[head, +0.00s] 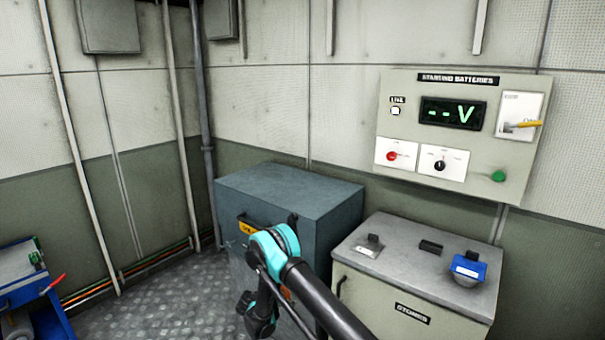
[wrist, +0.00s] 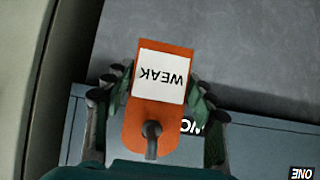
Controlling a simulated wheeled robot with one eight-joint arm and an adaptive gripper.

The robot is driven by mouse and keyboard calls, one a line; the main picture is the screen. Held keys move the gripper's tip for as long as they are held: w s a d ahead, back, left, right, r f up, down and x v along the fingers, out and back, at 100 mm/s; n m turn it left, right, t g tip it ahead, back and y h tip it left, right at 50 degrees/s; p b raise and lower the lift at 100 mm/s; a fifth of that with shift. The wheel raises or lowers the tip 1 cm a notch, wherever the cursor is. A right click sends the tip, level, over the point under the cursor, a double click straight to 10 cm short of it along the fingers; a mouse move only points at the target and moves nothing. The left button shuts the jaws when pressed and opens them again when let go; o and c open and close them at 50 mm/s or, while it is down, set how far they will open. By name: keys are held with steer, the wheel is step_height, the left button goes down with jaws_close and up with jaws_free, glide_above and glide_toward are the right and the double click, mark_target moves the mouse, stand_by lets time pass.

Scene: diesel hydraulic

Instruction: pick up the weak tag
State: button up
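The weak tag (wrist: 160,90) is an orange plate with a white label reading WEAK, upside down in the wrist view. A dark peg or loop (wrist: 152,130) shows at its lower end. My gripper (wrist: 159,84) has one finger beside each long edge of the tag, very close to it. Contact with the edges cannot be made out, and the inner finger pads are partly hidden by the tag. In the head view my arm hides most of the gripper, low in front of the blue-grey cabinet (head: 300,190); a small orange patch shows beside the arm.
A grey cabinet (head: 415,265) with a blue-topped item (head: 468,268) stands to the right. A starting batteries panel (head: 455,130) hangs on the wall above it. A blue bench (head: 30,275) is at far left. Bare floor (head: 165,300) lies between.

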mark_target(284, 301)
steer(key=c, duration=0.5)
steer(key=shift+c, duration=0.2)
steer(key=shift+s+r, duration=0.1)
steer(key=shift+r, duration=0.25)
steer(key=shift+s+a+r, duration=0.1)
steer(key=shift+a+r, duration=0.05)
steer(key=shift+s+a+r, duration=0.15)
steer(key=shift+r, duration=0.1)
steer(key=shift+c, duration=0.4)
steer(key=shift+s, duration=0.1)
steer(key=shift+s+a+r, duration=0.15)
steer(key=shift+s+a, duration=0.8)
steer(key=shift+s, duration=0.2)
